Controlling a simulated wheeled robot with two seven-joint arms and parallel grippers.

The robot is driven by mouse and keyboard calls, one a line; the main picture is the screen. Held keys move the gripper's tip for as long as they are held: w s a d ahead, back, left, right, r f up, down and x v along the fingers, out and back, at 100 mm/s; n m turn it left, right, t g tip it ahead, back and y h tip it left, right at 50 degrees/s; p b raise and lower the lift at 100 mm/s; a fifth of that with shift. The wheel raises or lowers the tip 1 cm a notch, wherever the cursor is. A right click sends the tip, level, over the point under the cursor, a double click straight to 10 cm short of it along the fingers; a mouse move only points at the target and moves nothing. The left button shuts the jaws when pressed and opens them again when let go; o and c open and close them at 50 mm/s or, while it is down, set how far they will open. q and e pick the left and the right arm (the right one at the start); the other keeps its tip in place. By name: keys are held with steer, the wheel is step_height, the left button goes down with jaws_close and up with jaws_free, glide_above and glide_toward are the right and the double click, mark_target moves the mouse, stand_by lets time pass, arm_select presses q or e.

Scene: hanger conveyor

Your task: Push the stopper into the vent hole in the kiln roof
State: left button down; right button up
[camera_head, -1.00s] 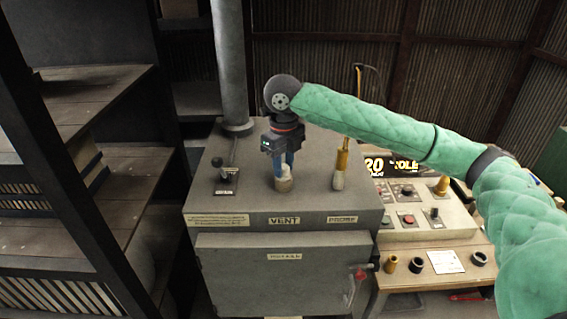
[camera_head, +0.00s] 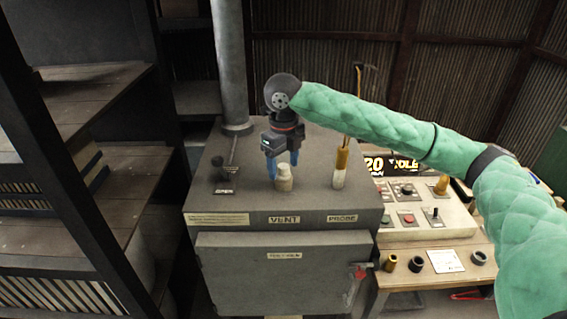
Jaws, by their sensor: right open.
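The pale stopper (camera_head: 284,180) stands upright on the kiln roof (camera_head: 240,200), just behind the VENT label (camera_head: 284,220). The vent hole itself is hidden under or behind the stopper, and I cannot tell how deep the stopper sits. My right gripper (camera_head: 282,166) points down right above the stopper, its blue fingers spread apart on either side of the stopper's top. It is open and holds nothing. My left gripper is not in view.
A probe with a wooden handle (camera_head: 341,162) stands on the roof to the right. A small lever (camera_head: 226,174) and the flue pipe (camera_head: 231,80) are at the left. A control panel (camera_head: 420,215) sits on the bench at right. Shelves fill the left side.

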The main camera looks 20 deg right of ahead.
mark_target(283, 165)
steer(key=shift+r, duration=0.2)
steer(key=shift+r+b, duration=0.35)
steer(key=shift+b, duration=0.05)
step_height(283, 165, up, 3)
steer(key=shift+f+b, duration=0.1)
steer(key=shift+b, duration=0.55)
step_height(283, 165, up, 3)
steer(key=shift+b, duration=0.55)
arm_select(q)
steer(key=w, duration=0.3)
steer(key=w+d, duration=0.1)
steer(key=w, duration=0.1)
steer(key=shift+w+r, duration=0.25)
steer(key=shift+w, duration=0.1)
arm_select(e)
steer(key=shift+r, duration=0.45)
